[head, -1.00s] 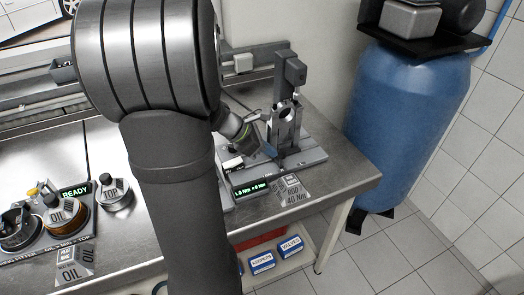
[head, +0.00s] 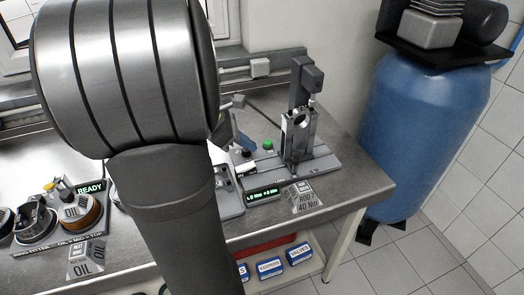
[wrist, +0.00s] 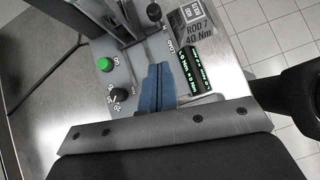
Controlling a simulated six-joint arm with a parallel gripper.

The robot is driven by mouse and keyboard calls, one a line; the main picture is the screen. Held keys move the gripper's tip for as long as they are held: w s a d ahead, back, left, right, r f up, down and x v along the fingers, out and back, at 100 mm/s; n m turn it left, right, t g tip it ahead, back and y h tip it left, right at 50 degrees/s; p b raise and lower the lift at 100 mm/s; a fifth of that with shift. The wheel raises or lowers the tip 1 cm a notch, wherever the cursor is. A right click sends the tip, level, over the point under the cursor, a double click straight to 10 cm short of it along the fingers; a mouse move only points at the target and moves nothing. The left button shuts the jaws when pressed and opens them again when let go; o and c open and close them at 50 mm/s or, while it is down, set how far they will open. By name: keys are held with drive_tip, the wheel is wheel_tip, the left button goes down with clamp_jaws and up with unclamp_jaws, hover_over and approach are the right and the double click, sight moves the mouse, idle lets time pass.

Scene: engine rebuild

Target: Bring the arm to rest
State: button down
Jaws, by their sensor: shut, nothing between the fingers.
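My arm stands large in the middle of the head view and hides part of the bench. My gripper shows in the wrist view, its blue fingers (wrist: 158,84) shut together with nothing between them. The fingers lie over the grey base plate of the rod fixture, beside its lit display (wrist: 188,72).
A green button (wrist: 104,64) and a black knob (wrist: 118,95) sit near the fingers. A "ROD 7 40 Nm" sign (head: 304,199) stands at the bench front. The ring fitter (head: 66,212) is at left. A blue tank (head: 420,125) stands right of the bench.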

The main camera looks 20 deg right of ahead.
drive_tip(key=shift+v, duration=0.9)
drive_tip(key=x, duration=0.9)
drive_tip(key=shift+d+f, duration=0.15)
drive_tip(key=shift+d, duration=0.1)
drive_tip(key=d, duration=0.3)
drive_tip(key=shift+s+f, duration=0.3)
drive_tip(key=shift+d, duration=0.6)
drive_tip(key=shift+a, duration=0.1)
